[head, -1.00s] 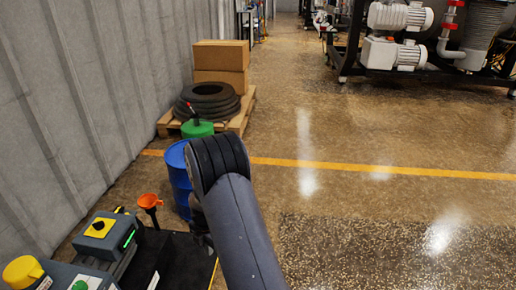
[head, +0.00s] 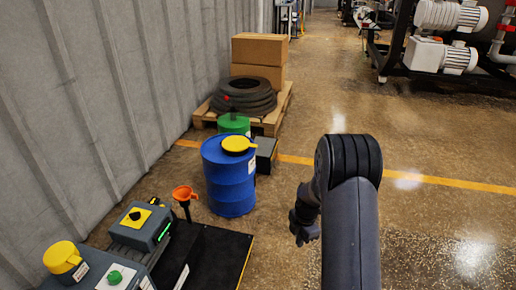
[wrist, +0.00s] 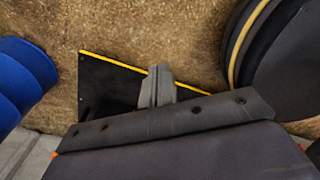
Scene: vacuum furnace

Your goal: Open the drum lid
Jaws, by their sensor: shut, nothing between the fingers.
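The blue drum (head: 229,187) stands upright on the floor left of my arm in the head view. A yellow lid (head: 239,143) sits on its top and looks closed. The blue drum side (wrist: 22,80) also shows at the left edge of the wrist view. My gripper (head: 305,232) hangs to the right of the drum, apart from it. In the wrist view the gripper fingers (wrist: 160,86) are together with nothing between them. The lid is not visible in the wrist view.
A green drum (head: 234,124) and a grey box (head: 265,154) stand behind the blue drum. A pallet (head: 285,101) carries tyres and boxes. Floor on the right is clear.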

